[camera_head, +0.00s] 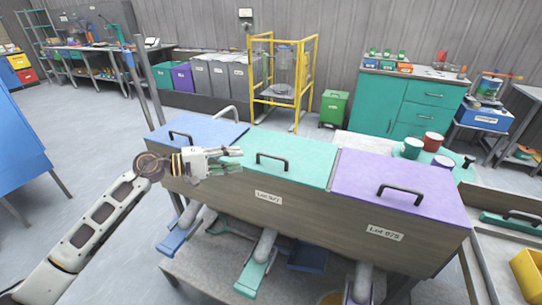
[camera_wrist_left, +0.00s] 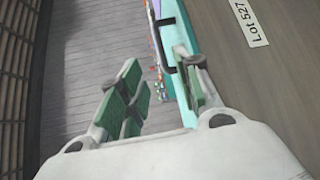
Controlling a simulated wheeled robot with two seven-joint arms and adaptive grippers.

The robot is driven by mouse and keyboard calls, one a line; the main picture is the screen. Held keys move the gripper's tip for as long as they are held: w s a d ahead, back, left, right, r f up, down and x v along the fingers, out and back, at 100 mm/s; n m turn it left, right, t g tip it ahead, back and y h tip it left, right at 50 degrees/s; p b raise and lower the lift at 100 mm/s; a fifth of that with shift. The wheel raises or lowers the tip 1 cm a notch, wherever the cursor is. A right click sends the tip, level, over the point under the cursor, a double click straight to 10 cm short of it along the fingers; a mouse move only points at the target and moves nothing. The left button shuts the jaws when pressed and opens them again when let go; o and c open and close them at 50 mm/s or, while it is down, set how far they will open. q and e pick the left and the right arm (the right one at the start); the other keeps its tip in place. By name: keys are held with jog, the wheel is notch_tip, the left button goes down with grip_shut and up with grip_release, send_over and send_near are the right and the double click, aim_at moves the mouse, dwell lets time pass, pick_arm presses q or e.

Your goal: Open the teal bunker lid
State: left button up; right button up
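The teal lid (camera_head: 305,149) lies shut on the middle of a wooden bunker (camera_head: 320,214), between a blue lid and a purple lid. Its dark handle (camera_head: 271,160) stands up near the front edge. My left gripper (camera_head: 240,158) is just left of that handle, at the front of the bunker near the blue and teal lids, and does not touch the handle. In the left wrist view the green-padded fingers (camera_wrist_left: 158,68) are apart with nothing between them. The teal lid (camera_wrist_left: 173,28) and its handle (camera_wrist_left: 157,38) show ahead of them. My right gripper is out of view.
The blue lid (camera_head: 198,132) and purple lid (camera_head: 400,184) are shut, each with a dark handle. Cups (camera_head: 412,147) stand at the right behind the purple lid. Chutes (camera_head: 253,276) hang below the bunker. A yellow frame (camera_head: 252,75) stands behind.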

aim_at(267, 156)
pick_arm(q)
jog(key=p+x, duration=0.1)
jog(key=x, duration=0.8)
jog(key=shift+w+d+p, duration=0.15)
jog(key=shift+d+p, duration=0.1)
jog(key=shift+p, duration=0.05)
jog(key=shift+x, duration=0.8)
jog(key=shift+w+d+f, duration=0.25)
jog(key=shift+d, duration=0.3)
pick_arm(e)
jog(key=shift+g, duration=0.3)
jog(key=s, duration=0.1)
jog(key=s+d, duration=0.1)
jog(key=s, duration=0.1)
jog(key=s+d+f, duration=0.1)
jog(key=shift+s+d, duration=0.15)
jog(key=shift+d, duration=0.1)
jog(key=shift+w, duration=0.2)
pick_arm(q)
jog(key=shift+c, duration=1.2)
grip_shut()
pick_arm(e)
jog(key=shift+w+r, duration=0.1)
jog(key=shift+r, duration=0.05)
